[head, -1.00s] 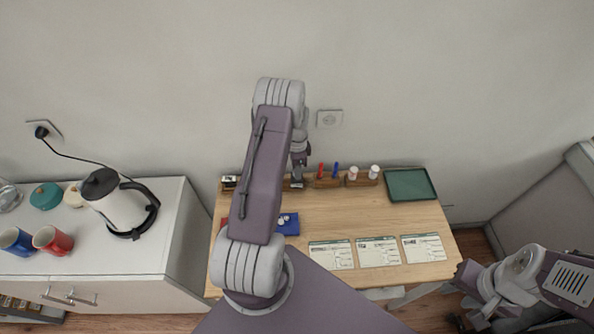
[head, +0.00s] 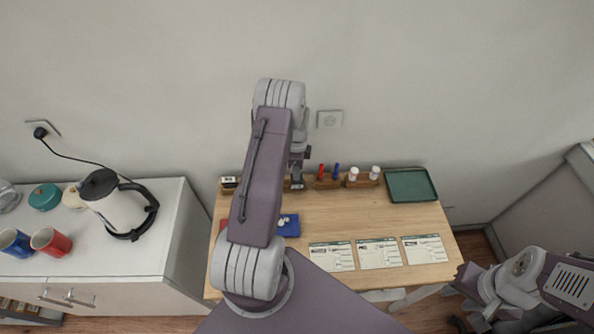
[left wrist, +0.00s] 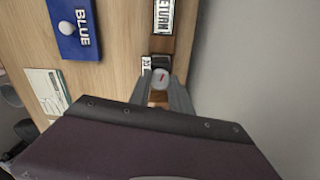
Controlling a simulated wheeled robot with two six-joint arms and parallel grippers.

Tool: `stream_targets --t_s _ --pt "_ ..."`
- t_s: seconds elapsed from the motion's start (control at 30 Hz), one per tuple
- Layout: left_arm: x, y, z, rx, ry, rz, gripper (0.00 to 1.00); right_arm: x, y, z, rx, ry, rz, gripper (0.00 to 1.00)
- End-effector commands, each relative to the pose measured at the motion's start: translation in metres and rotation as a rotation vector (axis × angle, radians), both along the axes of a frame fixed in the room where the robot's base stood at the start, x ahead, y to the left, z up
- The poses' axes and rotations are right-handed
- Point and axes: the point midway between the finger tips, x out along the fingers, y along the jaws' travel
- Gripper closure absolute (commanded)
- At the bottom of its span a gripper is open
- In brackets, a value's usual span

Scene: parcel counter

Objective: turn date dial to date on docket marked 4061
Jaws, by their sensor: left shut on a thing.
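My left gripper (left wrist: 160,92) is shut on a small round pale knob with a red mark, which looks like the date dial (left wrist: 161,76). In the head view my left gripper (head: 297,180) is at the back edge of the wooden table, partly hidden by my own arm. Three dockets (head: 331,257) (head: 378,252) (head: 424,249) lie in a row at the table's front; their numbers and dates are too small to read. One docket (left wrist: 47,88) also shows in the left wrist view. My right gripper (head: 466,276) is at the lower right, off the table; its jaws are unclear.
A blue pad (head: 288,225) lies left of the dockets, with a red pad partly hidden beside it. Wooden holders with red and blue markers (head: 328,171) and white-capped pots (head: 364,174) line the back. A green tray (head: 411,185) is at the back right.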

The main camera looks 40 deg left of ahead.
Motion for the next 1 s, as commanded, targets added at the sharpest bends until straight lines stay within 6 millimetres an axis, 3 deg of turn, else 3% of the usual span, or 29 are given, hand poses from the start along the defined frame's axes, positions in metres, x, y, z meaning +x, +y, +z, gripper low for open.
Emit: stream_targets --t_s 0.4,0.97,1.0 --pt "0.0003 -0.0002 0.0001 0.001 -0.001 -0.166 1.00 0.0000 0.0000 -0.0035 0.000 0.000 0.000 0.64" --pt "0.0004 -0.0001 0.0003 0.000 -0.001 -0.195 1.00 0.0000 0.0000 -0.0038 0.000 0.000 0.000 0.64" --pt "0.0004 -0.0001 0.0003 0.000 -0.001 -0.195 0.73 0.0000 0.0000 -0.0038 0.000 0.000 0.000 0.64"
